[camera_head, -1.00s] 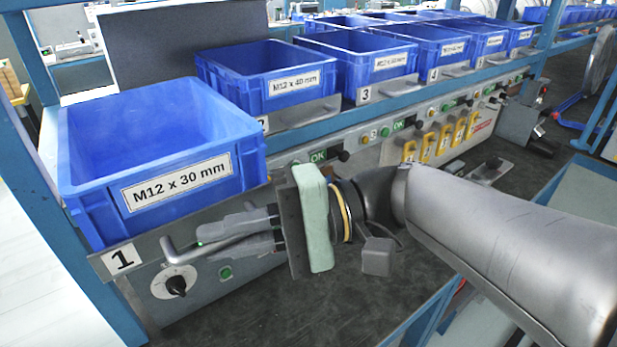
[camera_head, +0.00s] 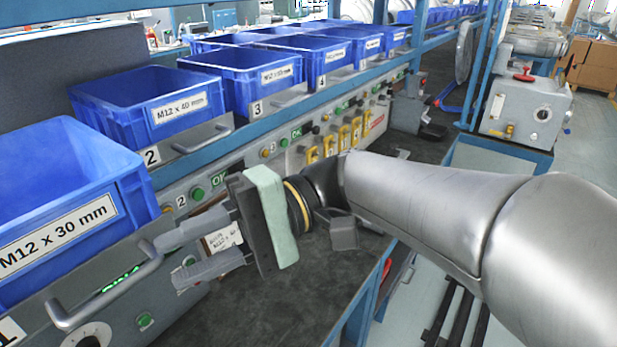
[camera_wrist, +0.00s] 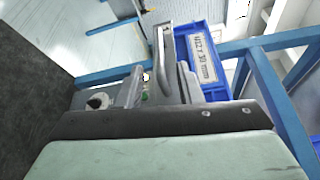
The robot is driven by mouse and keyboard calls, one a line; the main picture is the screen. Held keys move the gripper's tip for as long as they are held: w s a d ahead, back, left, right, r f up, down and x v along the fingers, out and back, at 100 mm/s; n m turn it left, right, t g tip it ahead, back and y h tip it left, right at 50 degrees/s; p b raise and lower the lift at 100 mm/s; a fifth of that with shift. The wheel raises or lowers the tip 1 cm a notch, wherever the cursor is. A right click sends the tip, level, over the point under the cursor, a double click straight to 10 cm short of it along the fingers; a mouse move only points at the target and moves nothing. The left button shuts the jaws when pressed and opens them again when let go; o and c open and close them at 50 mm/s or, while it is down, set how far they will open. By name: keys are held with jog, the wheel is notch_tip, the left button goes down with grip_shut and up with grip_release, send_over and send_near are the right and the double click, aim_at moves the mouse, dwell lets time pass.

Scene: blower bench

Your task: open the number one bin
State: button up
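The number one bin (camera_head: 60,165) is blue, open-topped and labelled "M12 x 30 mm", at the left of the head view. Its grey front plate, with a "1" label (camera_head: 9,333) partly cut off, carries a bent grey bar handle (camera_head: 105,285). My gripper (camera_head: 166,262) is to the right of that handle, with its two fingers apart and nothing visibly held. The fingertips are close to the handle's right end; whether they touch it is unclear. In the wrist view the bin's label side (camera_wrist: 203,62) shows beyond the fingers.
The number two bin (camera_head: 150,100) and further blue bins stand along the shelf behind. Below them is a grey panel with a black knob (camera_head: 88,336), green buttons and yellow switches (camera_head: 343,135). The dark bench top (camera_head: 260,315) is clear below my gripper.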

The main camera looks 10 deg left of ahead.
jog(key=v, duration=1)
jog(key=shift+w+d, duration=0.25)
jog(key=shift+r, duration=0.1)
